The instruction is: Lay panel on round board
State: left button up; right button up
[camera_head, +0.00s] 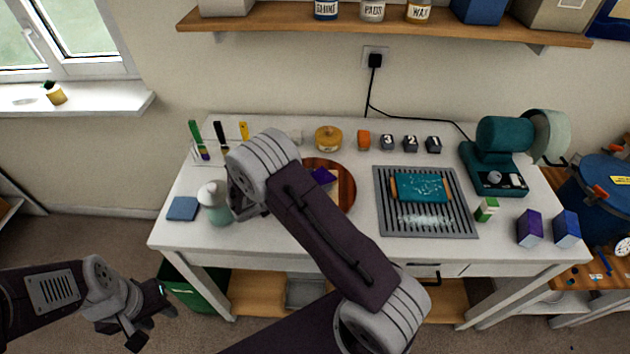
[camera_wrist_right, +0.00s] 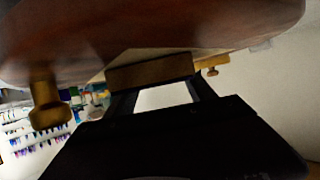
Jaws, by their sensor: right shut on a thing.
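The round wooden board (camera_head: 347,203) lies on the white table, partly hidden behind my right arm. A small purple item (camera_head: 323,177) and a pale strip show over it. A teal panel (camera_head: 421,187) with white markings and wooden side strips lies on the slatted grey rack. My right gripper (camera_wrist_right: 155,90) is hidden in the head view. In the wrist view it is shut on a brown wooden piece (camera_wrist_right: 150,73), just below a reddish-brown round edge; I cannot tell which object this piece belongs to. My left gripper (camera_head: 150,318) is open and empty, left of the table.
The grey rack (camera_head: 462,224) fills the middle right. A teal machine (camera_head: 490,160), purple box (camera_head: 530,228) and blue box (camera_head: 566,228) stand at the right. A teal bottle (camera_head: 219,214) and blue pad (camera_head: 182,208) are at the left. Jars and numbered blocks line the back.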

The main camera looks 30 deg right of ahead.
jog(key=o, duration=1.4)
jog(key=shift+o, duration=0.2)
jog(key=shift+r+p, duration=0.4)
jog(key=shift+p, duration=0.25)
jog(key=shift+a+f+b, duration=0.1)
jog(key=shift+a+b, duration=0.55)
jog(key=shift+a, duration=0.15)
jog(key=b+v, duration=0.2)
jog(key=v, duration=0.7)
jog(key=shift+s+a, duration=0.15)
jog(key=shift+a, duration=0.15)
jog(key=shift+s+a+r, duration=0.1)
jog(key=shift+a+r, duration=0.25)
jog(key=shift+r, duration=0.05)
